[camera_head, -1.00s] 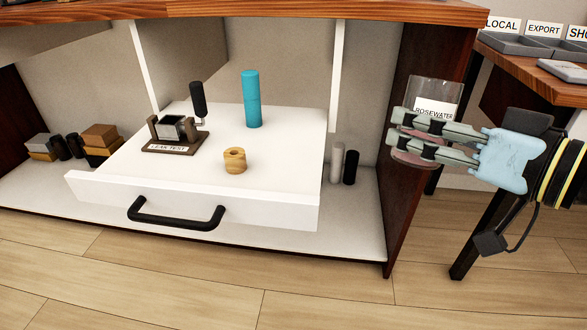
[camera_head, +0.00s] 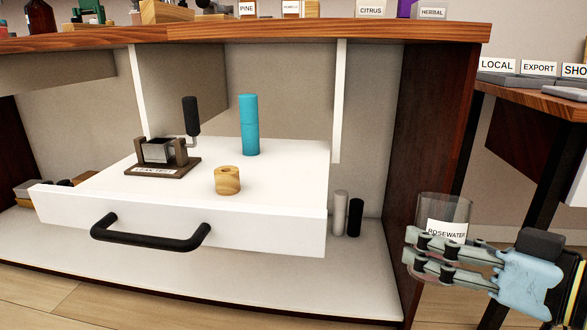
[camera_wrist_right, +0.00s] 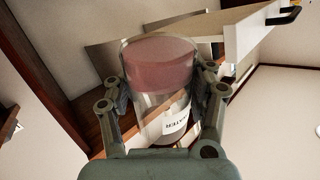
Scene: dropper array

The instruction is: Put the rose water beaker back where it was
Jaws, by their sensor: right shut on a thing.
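The rose water beaker (camera_head: 446,212) is a clear glass with pink liquid and a ROSEWATER label, upright at the lower right of the head view. My right gripper (camera_head: 432,256) is shut on it, with the fingers on its lower half. The beaker is held in the air in front of the dark right side panel of the cabinet. In the right wrist view the beaker (camera_wrist_right: 163,80) sits between the two fingers (camera_wrist_right: 163,105), its pink contents clearly visible. My left gripper is not in view.
An open white drawer (camera_head: 270,225) holds a leak test stand (camera_head: 160,158), a teal cylinder (camera_head: 249,125) and a wooden ring (camera_head: 227,180). The wooden worktop (camera_head: 300,36) has labelled containers along it. A side table (camera_head: 540,95) with LOCAL and EXPORT signs stands at the right.

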